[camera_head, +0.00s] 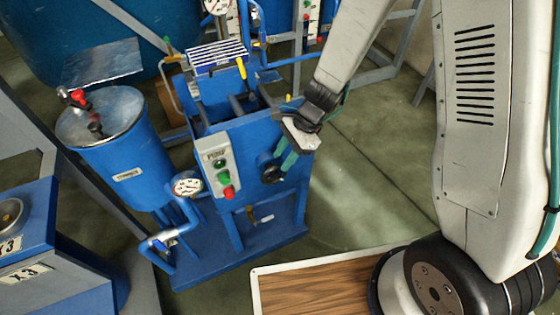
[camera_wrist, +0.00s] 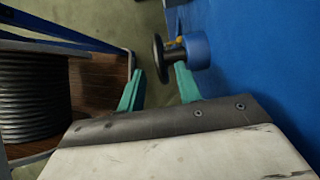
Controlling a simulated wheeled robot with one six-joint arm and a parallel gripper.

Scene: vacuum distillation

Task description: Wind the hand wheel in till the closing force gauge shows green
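The hand wheel (camera_wrist: 159,58) is a dark disc, seen edge-on in the wrist view, on a short shaft from a blue hub (camera_wrist: 197,50) on a blue wall. In the head view the wheel (camera_head: 271,174) is small and partly hidden by my gripper. My gripper (camera_wrist: 159,70) has two green fingers, spread apart, with the wheel's rim between and just beyond their tips. I cannot tell whether a finger touches it. In the head view my gripper (camera_head: 283,168) is at the blue unit's right front. A round white gauge (camera_head: 187,183) is at the unit's left; its reading is too small to tell.
A grey pump box (camera_head: 217,167) with green and red buttons is left of the wheel. A blue drum (camera_head: 125,150) stands further left. A wood-topped surface (camera_head: 310,287) lies at the front. Green floor (camera_head: 375,165) is clear to the right.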

